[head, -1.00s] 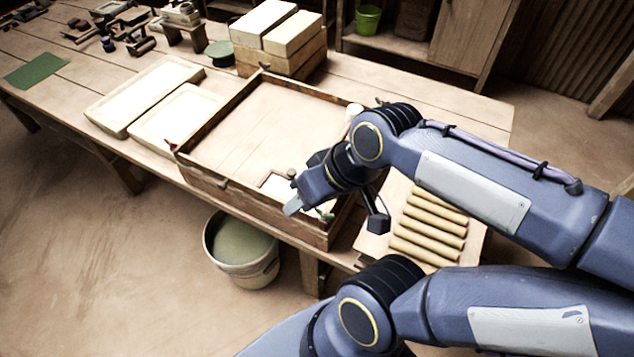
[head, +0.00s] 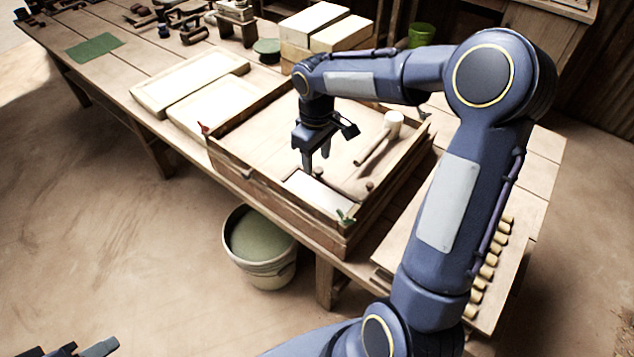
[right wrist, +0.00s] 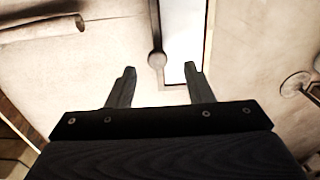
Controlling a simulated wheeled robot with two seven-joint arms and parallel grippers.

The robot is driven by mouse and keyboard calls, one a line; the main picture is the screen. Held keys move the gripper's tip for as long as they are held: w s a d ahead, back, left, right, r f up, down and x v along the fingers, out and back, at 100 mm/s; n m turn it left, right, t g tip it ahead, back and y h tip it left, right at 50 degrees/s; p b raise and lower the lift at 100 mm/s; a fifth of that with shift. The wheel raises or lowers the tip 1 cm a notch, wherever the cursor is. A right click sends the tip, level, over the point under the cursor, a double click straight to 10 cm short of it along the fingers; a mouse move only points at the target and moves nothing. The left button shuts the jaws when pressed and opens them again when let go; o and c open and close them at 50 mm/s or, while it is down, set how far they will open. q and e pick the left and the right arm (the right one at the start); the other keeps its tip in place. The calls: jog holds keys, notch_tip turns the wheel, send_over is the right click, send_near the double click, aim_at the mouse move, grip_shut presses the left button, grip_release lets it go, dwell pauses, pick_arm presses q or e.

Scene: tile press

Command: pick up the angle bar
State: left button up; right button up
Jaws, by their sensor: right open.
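My right gripper (head: 316,163) is open and empty, pointing down over the front part of the wooden tray (head: 270,192). In the right wrist view, its two fingers (right wrist: 160,68) are spread apart. Between and beyond them lies a thin bar with a round knob (right wrist: 157,59), along the edge of a white plate (right wrist: 183,35). This may be the angle bar, but I cannot tell for certain. The white plate also shows in the head view (head: 319,190), near the tray's front corner. Part of my left gripper (head: 95,349) shows at the bottom left; its jaws are unclear.
A mallet (head: 378,142) lies in the tray, right of the gripper. White slabs (head: 190,80) lie left of the tray, and boxes (head: 325,30) stand behind. Rolls (head: 489,258) lie on a board at the right. A bucket (head: 260,250) stands on the floor.

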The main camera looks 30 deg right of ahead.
aim_at(319, 169)
jog(key=f, duration=0.4)
jog(key=shift+s+d+f, duration=0.15)
jog(key=shift+d+f, duration=0.05)
jog(key=shift+f, duration=0.05)
grip_shut()
